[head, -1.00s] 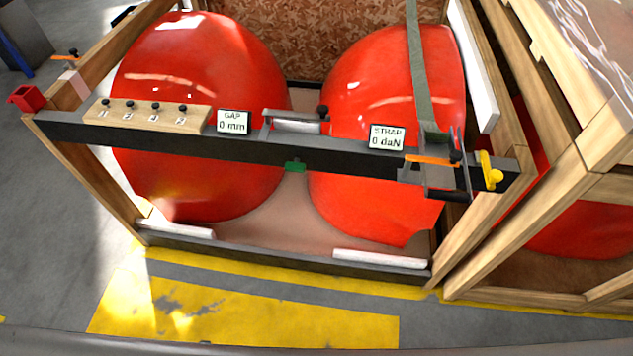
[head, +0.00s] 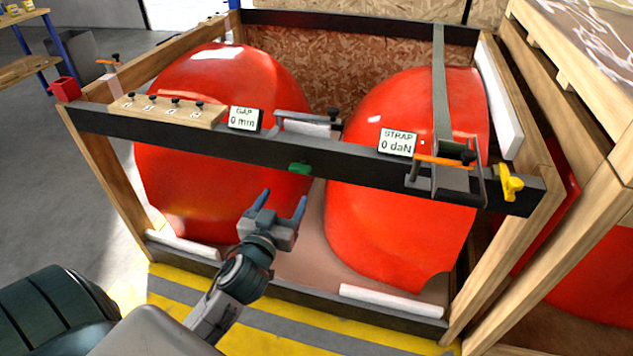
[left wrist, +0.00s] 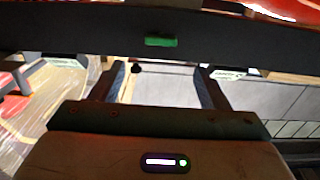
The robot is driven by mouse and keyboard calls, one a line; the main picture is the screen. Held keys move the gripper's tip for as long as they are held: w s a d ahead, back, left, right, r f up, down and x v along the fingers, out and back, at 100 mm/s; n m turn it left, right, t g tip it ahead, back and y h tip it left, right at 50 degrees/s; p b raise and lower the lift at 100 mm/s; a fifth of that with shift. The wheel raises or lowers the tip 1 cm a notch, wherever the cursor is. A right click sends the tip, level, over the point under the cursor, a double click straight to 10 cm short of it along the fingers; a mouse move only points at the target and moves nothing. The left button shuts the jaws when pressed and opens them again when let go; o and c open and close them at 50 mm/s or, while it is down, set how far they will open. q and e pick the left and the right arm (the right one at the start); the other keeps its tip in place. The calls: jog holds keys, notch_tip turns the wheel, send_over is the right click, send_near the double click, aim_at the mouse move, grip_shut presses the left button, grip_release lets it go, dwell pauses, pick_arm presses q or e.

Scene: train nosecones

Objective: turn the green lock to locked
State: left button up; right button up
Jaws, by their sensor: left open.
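The green lock (head: 300,168) is a small green piece on the front face of the dark crossbar (head: 345,157), near its middle. It also shows in the left wrist view (left wrist: 161,42), lying level across the bar. My left gripper (head: 281,200) is open and empty, below and slightly left of the lock, with its fingers pointing up toward the bar and apart from it. In the left wrist view its two fingers (left wrist: 160,78) stand either side of a clear gap, with the lock beyond them. My right gripper is not in view.
Two red nosecones (head: 222,150) stand in the wooden crate behind the bar. The bar also carries a peg board (head: 168,110), a gap display (head: 245,119), a strap display (head: 397,142), an orange-handled ratchet (head: 443,160) and a yellow catch (head: 509,183). Space before the bar is free.

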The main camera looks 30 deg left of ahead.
aim_at(298, 171)
pick_arm(q)
jog(key=p+x, duration=0.2)
jog(key=x, duration=0.8)
jog(key=shift+w, duration=0.35)
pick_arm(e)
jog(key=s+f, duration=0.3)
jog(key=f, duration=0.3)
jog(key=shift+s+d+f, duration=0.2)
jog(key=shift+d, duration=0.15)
pick_arm(q)
jog(key=c, duration=1)
